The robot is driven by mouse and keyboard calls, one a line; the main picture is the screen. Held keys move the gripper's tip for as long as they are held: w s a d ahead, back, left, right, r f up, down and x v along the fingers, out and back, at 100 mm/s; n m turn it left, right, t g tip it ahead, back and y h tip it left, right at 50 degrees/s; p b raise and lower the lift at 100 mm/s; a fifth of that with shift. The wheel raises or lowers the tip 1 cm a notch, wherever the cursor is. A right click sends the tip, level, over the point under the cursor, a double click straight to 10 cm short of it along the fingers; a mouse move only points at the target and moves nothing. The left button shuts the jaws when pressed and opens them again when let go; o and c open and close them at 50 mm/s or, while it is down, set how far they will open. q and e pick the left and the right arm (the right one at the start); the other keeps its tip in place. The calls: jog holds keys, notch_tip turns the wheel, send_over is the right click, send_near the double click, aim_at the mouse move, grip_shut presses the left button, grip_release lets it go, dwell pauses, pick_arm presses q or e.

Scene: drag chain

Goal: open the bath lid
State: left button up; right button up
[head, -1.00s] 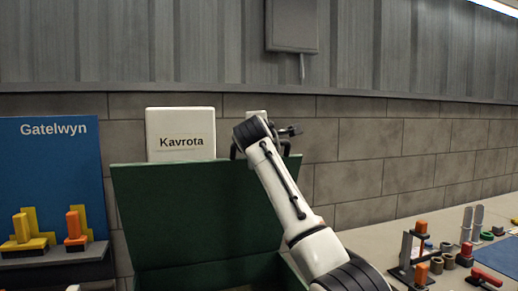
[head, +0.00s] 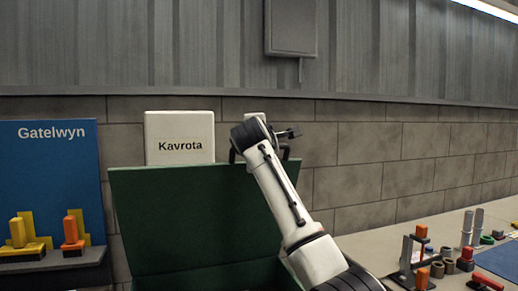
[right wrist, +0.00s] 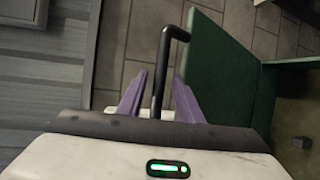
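The bath lid (head: 185,215) is a dark green panel standing raised and steep at the middle left in the head view. It also shows at the right of the right wrist view (right wrist: 220,70). A black handle (right wrist: 159,75) stands out by its edge. My right gripper (right wrist: 160,88) has its purple fingers spread either side of the handle bar, with gaps visible between bar and fingers. In the head view my right arm hides most of the handle. The inside of the bath below the lid is mostly out of view. My left gripper is not in view.
A white box marked Kavrota (head: 180,138) stands behind the lid. A blue Gatelwyn board (head: 50,180) with a shelf of yellow and orange pieces is at left. A bench (head: 385,240) at right carries several small parts. A block wall closes the back.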

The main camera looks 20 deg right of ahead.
jog(key=b+v, duration=0.2)
jog(key=v, duration=0.7)
jog(key=shift+s+b, duration=0.2)
jog(key=shift+b, duration=0.15)
jog(key=shift+a, duration=0.1)
